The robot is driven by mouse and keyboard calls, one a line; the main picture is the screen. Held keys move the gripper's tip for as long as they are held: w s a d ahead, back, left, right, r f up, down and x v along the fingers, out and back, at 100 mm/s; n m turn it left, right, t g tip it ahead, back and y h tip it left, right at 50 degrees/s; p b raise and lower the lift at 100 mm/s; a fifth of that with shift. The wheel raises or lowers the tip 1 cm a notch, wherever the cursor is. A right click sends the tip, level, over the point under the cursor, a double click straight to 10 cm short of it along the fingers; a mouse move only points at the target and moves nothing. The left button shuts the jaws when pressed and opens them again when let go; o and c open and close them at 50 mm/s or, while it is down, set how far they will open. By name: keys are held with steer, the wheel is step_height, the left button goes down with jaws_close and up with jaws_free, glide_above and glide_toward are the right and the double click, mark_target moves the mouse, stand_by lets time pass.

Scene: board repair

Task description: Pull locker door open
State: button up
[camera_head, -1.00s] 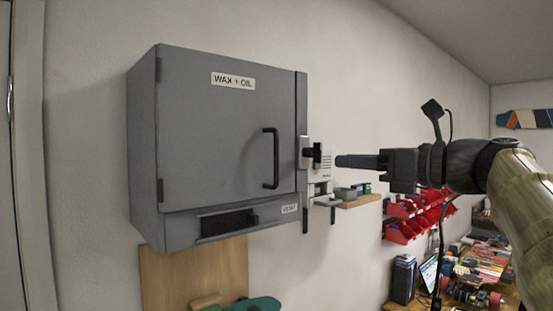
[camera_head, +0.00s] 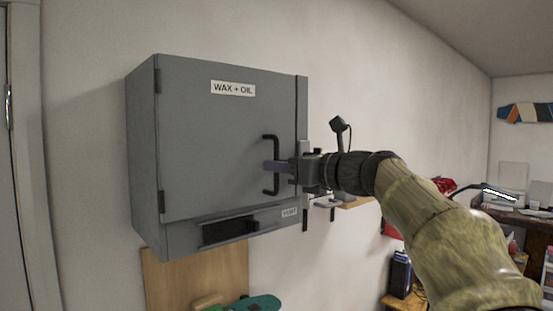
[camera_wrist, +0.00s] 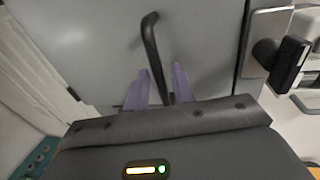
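The grey wall locker labelled WAX + OIL has its door (camera_head: 205,135) shut. A black bar handle (camera_head: 277,147) is near the door's right edge. It also shows in the wrist view (camera_wrist: 150,42), running down between the two purple fingers. My gripper (camera_head: 272,166) is at the handle's mid-height, in front of the door. In the wrist view my gripper (camera_wrist: 160,85) is open, with one finger on each side of the bar and gaps visible beside it. Depth contact with the door cannot be told.
A vent slot (camera_head: 228,231) is below the door. A wooden board (camera_head: 180,280) and a green skateboard (camera_head: 255,304) are underneath. A workbench (camera_head: 405,300) stands at lower right.

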steer(key=shift+w+a, duration=0.5)
steer(key=shift+a, duration=0.05)
jaws_close()
